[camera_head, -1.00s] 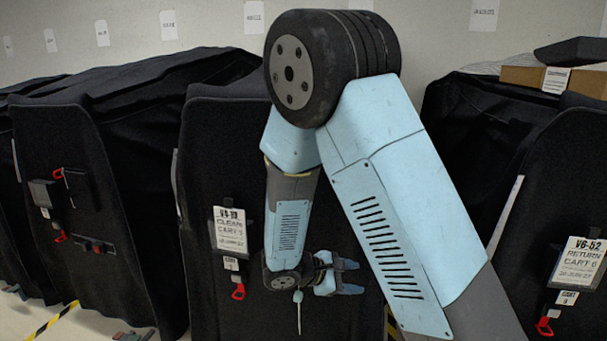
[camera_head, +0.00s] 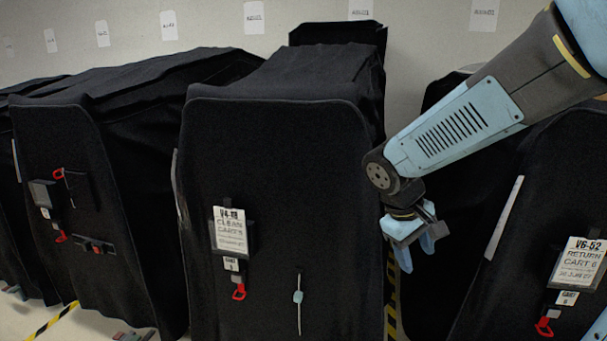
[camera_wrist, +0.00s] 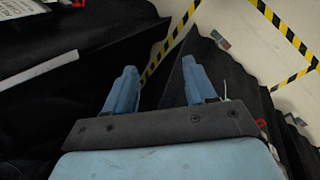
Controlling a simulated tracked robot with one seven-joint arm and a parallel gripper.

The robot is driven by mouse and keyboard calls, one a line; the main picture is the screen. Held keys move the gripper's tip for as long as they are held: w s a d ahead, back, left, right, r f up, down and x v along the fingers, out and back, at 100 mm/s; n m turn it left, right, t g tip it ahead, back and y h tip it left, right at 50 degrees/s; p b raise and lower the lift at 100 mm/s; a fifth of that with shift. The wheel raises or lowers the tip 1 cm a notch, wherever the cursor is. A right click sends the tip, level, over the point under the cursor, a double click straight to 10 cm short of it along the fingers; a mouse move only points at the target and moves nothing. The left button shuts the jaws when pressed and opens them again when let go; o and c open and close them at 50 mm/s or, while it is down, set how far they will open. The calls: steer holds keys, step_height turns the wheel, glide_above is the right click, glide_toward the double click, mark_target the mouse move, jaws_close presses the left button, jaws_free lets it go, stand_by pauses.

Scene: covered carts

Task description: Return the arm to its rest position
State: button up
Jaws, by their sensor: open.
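My arm reaches in from the upper right of the head view, its light blue and grey links bent down to the wrist. My gripper (camera_head: 428,243) hangs in front of the gap between the middle cart and the right cart. Its blue fingers are apart and hold nothing; in the wrist view the two fingers (camera_wrist: 160,88) also stand apart with empty space between them. The middle covered cart (camera_head: 275,150) carries a "CLEAN CART" tag (camera_head: 231,232), a red hook below it, and a thin vertical cord with a small light blue piece (camera_head: 298,297).
A black-covered cart (camera_head: 95,180) stands at left. Yellow-black floor tape (camera_head: 392,290) shows in the gap between carts. A wall with paper labels is behind.

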steer(key=s+d+r+m+t+y, duration=0.1)
steer(key=s+r+m+t+y, duration=0.3)
steer(key=s+r, duration=0.5)
steer(key=shift+s+r+m+t, duration=0.35)
steer(key=shift+r+m, duration=0.25)
steer(key=shift+m, duration=0.1)
